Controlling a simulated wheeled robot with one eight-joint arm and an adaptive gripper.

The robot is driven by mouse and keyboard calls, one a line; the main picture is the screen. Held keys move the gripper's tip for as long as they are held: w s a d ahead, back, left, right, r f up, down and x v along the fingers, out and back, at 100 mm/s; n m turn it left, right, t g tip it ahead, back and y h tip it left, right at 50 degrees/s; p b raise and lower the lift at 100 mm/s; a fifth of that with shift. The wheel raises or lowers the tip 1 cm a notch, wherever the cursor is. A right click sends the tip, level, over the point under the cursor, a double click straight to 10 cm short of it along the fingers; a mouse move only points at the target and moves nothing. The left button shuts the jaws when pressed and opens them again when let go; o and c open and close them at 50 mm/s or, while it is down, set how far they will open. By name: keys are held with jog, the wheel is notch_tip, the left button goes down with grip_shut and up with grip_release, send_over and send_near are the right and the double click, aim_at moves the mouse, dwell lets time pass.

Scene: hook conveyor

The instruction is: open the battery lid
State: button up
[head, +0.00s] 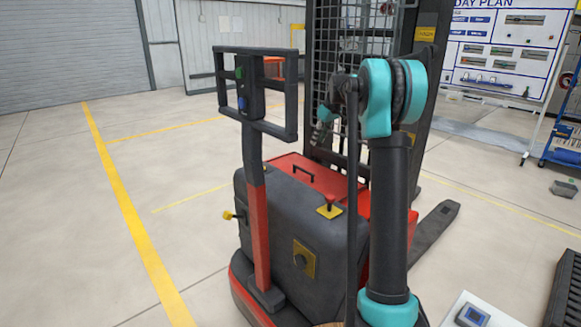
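The battery lid (322,187) is the red panel on top of the dark grey truck body (275,225), in the head view. It lies flat and looks closed. A black handle (303,173) stands up from it. What seems to be my gripper (319,138) hangs above and behind the lid, in front of the mast mesh, apart from the handle. It is small and dark against the mesh, so its fingers cannot be made out. My arm hides the right part of the lid.
The truck's tiller with a rectangular control frame (290,95) rises left of the lid. The mesh mast (345,40) stands behind. Open floor with yellow lines (125,205) lies to the left.

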jog(key=x, duration=1.7)
jog(key=shift+w+a+f, duration=0.15)
jog(key=shift+w+a, duration=0.15)
jog(key=shift+w, duration=0.05)
grip_shut()
